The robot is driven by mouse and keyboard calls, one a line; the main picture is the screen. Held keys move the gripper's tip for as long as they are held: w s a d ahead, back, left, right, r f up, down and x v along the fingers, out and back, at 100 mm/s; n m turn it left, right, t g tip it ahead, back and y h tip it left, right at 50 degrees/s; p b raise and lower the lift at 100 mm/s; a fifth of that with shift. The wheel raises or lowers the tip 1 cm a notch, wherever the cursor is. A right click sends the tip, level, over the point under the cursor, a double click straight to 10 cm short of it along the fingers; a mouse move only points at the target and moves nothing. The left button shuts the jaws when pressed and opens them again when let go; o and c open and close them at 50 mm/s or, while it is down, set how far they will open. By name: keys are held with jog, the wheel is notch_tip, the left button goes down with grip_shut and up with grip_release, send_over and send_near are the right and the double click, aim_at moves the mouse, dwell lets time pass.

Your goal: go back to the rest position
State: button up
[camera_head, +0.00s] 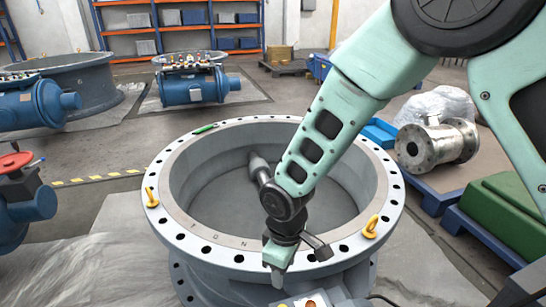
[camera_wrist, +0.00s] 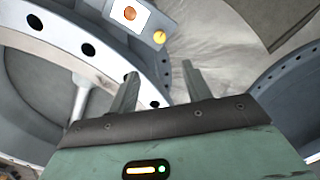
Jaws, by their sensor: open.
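My gripper (camera_head: 277,265) hangs at the end of my green arm over the near rim of a large grey butterfly valve (camera_head: 225,255), its fingers pointing down. In the wrist view my gripper (camera_wrist: 158,85) shows two fingers spread apart with nothing between them. The valve's flange with bolt holes (camera_wrist: 88,50) lies below and to the left there. A small box with an orange button (camera_wrist: 130,13) and a yellow knob shows near the top. The same control box (camera_head: 312,300) is partly cut off at the bottom of the head view.
Yellow lifting eyes (camera_head: 370,228) stand on the flange, and a green pen-like item (camera_head: 204,129) lies on its far left. A metal pipe piece (camera_head: 437,143) sits on a pallet at right. Blue valve equipment (camera_head: 193,88) stands behind.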

jog(key=s+d+r+m, duration=0.2)
jog(key=s+d+r, duration=0.3)
jog(key=s+r, duration=0.4)
jog(key=s+d+r+m, duration=0.3)
jog(key=s+d+r, duration=0.3)
jog(key=s+r, duration=0.3)
notch_tip(320, 180, up, 16)
jog(key=p, duration=1.6)
jog(key=shift+w+a+y+p, duration=0.15)
jog(key=shift+w+y+p, duration=0.15)
jog(key=shift+f, duration=0.1)
jog(key=shift+c, duration=1.4)
